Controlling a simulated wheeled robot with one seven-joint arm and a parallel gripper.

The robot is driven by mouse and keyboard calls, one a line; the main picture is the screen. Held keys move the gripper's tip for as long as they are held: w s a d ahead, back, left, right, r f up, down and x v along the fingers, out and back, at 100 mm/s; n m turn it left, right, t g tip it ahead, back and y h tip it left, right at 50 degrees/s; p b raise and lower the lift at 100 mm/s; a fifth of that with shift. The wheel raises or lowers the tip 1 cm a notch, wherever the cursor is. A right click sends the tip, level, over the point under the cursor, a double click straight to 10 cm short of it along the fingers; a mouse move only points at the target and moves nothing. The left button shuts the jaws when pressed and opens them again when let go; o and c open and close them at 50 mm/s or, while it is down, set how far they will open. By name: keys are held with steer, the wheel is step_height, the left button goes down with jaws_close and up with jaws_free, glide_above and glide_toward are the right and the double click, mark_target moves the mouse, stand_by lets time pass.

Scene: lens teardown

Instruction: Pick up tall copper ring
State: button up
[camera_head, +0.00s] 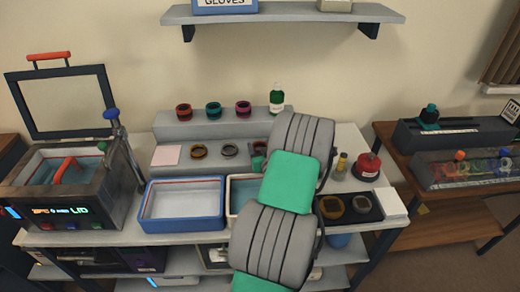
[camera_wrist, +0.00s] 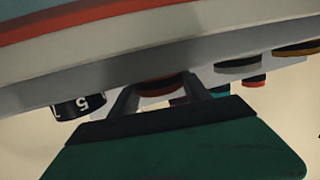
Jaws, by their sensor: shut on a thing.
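The tall copper ring (camera_wrist: 160,88) shows in the wrist view as a reddish-brown band with a dark rim. My gripper (camera_wrist: 160,92) has its two dark fingers shut on it, one on each side. Part of the ring is hidden by the gripper body and by a pale band above. In the head view my arm covers most of the gripper. A small reddish piece (camera_head: 259,148) shows beside the arm at the lower step, in line with the gold ring (camera_head: 199,151) and grey ring (camera_head: 230,150). I cannot tell whether the ring touches the step.
Red (camera_head: 183,110), teal (camera_head: 213,109) and pink (camera_head: 243,108) rings stand on the upper step. A green bottle (camera_head: 277,100) is behind my arm. A blue-rimmed basin (camera_head: 183,223) and a second basin (camera_head: 233,190) stand in front.

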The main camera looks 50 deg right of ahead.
steer(key=c, duration=0.3)
steer(key=shift+c, duration=0.2)
